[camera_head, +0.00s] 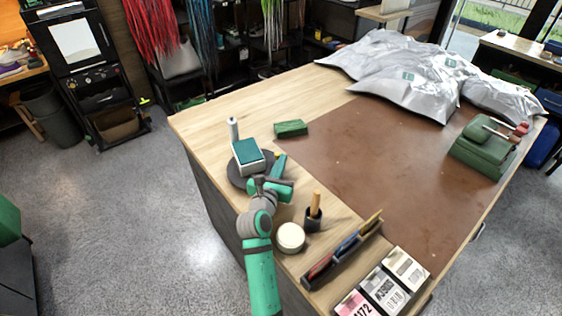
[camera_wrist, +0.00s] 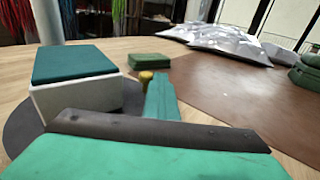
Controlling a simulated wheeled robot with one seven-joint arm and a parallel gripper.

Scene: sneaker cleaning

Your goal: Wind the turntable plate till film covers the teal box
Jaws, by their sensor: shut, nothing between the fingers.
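The teal box (camera_head: 248,153) has a teal top and pale sides. It sits on the dark round turntable plate (camera_head: 235,178), and the plate's edge also shows in the wrist view (camera_wrist: 18,125). I cannot tell whether the pale sides are film. The teal top looks bare. An upright pale roll (camera_head: 233,129) stands behind the box. A small yellow knob (camera_wrist: 146,76) rises by the plate's right side. My gripper (camera_head: 281,160) is shut and empty, its teal fingers (camera_wrist: 158,82) just right of the knob. Whether they touch it is unclear.
A green block (camera_head: 291,128) lies behind the gripper. A white round jar (camera_head: 290,237) and a dark cup with a wooden handle (camera_head: 313,218) stand near the front edge. Silver bags (camera_head: 400,70) fill the back. The brown mat (camera_head: 370,160) is mostly clear.

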